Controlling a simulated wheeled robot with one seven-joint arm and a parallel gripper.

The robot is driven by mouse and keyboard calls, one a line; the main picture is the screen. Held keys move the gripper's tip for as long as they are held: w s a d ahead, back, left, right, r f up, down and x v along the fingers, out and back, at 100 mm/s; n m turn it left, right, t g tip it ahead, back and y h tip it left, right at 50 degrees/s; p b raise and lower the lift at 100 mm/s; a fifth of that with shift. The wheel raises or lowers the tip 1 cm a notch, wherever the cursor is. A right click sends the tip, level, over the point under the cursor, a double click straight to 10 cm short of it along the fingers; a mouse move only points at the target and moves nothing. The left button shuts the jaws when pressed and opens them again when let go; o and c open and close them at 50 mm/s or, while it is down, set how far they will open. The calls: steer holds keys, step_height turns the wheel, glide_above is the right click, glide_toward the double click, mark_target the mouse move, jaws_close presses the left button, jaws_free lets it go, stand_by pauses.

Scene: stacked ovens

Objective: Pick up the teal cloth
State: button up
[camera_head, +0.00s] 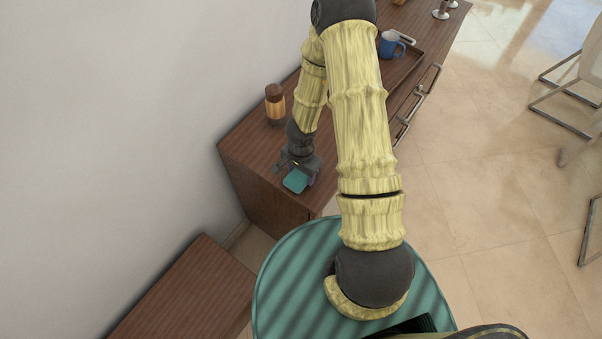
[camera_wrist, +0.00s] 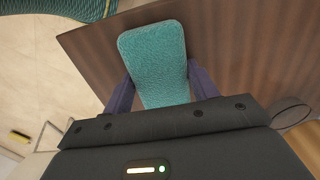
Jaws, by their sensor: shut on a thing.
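The teal cloth (camera_head: 295,181) is a small flat piece with rounded corners near the front end of the brown cabinet top. It also shows large in the wrist view (camera_wrist: 154,60), between my two fingers. My gripper (camera_head: 297,168) is shut on the cloth, with a finger at each side of it. Most of the cloth sticks out past the fingertips. I cannot tell whether it touches the cabinet top or is lifted off it.
The brown cabinet (camera_head: 245,150) runs along the wall. A jar with a brown lid (camera_head: 275,104) stands behind my gripper. A blue mug (camera_head: 390,44) sits on a tray farther back. A lower brown surface (camera_head: 190,295) is at the lower left. Tiled floor (camera_head: 480,170) lies open at right.

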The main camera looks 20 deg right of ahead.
steer(key=shift+r, duration=0.15)
step_height(320, 180, up, 28)
steer(key=p, duration=2.3)
steer(key=shift+p, duration=0.35)
steer(key=o, duration=0.3)
steer(key=shift+c, duration=1.2)
